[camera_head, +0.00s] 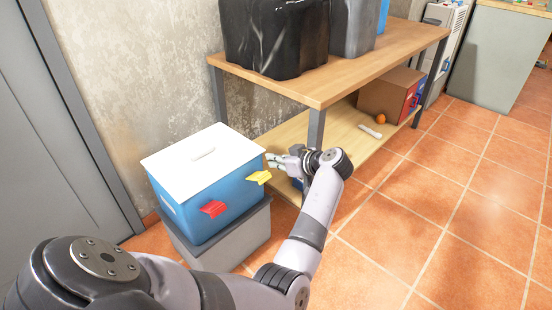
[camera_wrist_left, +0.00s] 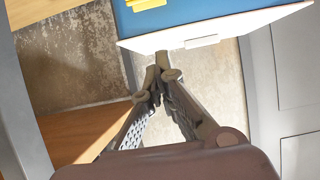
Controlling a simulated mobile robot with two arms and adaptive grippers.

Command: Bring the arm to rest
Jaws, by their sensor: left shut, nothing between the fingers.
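My left arm reaches in from the lower left in the head view. Its gripper (camera_head: 275,160) is beside the right edge of the white-lidded blue box (camera_head: 180,197), near the table leg. In the left wrist view the fingers (camera_wrist_left: 163,72) come together at the tips with nothing between them. The box's white lid (camera_wrist_left: 215,32) and blue side show just beyond the fingertips there. I cannot tell whether the fingertips touch the box. My right gripper is not in view.
The blue box has a red clip (camera_head: 213,209) and a yellow clip (camera_head: 259,178), and stands on a grey box (camera_head: 222,247). The tiled floor at right is clear.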

